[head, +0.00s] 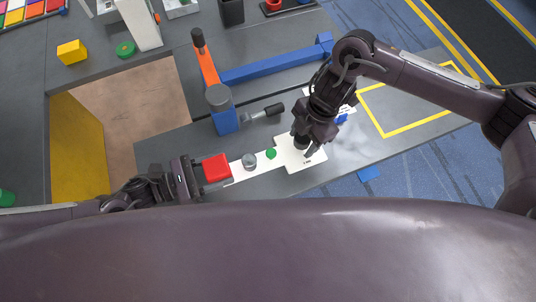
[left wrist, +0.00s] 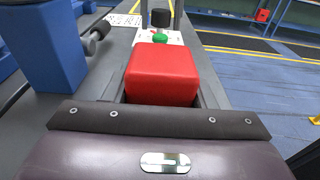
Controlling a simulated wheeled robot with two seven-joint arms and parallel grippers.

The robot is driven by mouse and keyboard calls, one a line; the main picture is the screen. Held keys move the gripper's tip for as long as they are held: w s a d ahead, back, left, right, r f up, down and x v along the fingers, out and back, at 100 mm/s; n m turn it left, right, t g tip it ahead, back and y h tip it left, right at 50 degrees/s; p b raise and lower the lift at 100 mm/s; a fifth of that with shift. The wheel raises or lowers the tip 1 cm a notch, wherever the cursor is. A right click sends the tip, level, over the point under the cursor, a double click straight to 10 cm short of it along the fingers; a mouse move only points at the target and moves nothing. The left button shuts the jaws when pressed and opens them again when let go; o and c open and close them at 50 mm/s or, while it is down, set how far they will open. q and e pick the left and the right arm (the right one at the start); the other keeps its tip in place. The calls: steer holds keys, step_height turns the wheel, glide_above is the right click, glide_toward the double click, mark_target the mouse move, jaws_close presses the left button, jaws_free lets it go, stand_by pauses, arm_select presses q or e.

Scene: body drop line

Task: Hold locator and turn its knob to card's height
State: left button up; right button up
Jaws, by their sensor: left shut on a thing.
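The locator is a white strip with a red block (head: 216,167) at its left end, a grey round piece (head: 249,160) and a green button (head: 271,153). Its right end widens into a white plate (head: 290,163) with small dark print, too small to read. A dark knob (head: 299,142) stands at that plate. My left gripper (head: 200,172) is shut on the red block, which also fills the middle of the left wrist view (left wrist: 162,75). My right gripper (head: 308,148) points down at the knob with its fingers apart; contact is unclear. A white printed card (head: 345,109) lies partly behind my right arm.
A blue and orange fixture (head: 224,119) with a dark-handled lever (head: 274,109) stands behind the locator. A square opening with a yellow wall (head: 78,150) is at left. A yellow block (head: 72,52) lies further back. The yellow-outlined area (head: 405,112) at right is clear.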

arm_select(q)
steer(key=shift+s+a+f, duration=0.15)
steer(key=shift+s+f, duration=0.1)
steer(key=shift+f, duration=0.2)
arm_select(e)
steer(key=shift+s+a+v, duration=0.1)
steer(key=shift+a+v, duration=0.15)
steer(key=shift+v, duration=0.85)
steer(key=shift+s+a+v, duration=0.15)
steer(key=shift+a+v, duration=0.05)
steer(key=shift+v, duration=0.95)
steer(key=shift+s+a+v, duration=0.1)
steer(key=shift+a+v, duration=0.15)
steer(key=shift+v, duration=0.85)
steer(key=shift+r, duration=0.2)
arm_select(q)
steer(key=o, duration=1.3)
steer(key=shift+w+r, duration=0.1)
steer(key=shift+w, duration=0.05)
steer(key=shift+r, duration=0.1)
steer(key=v, duration=1.2)
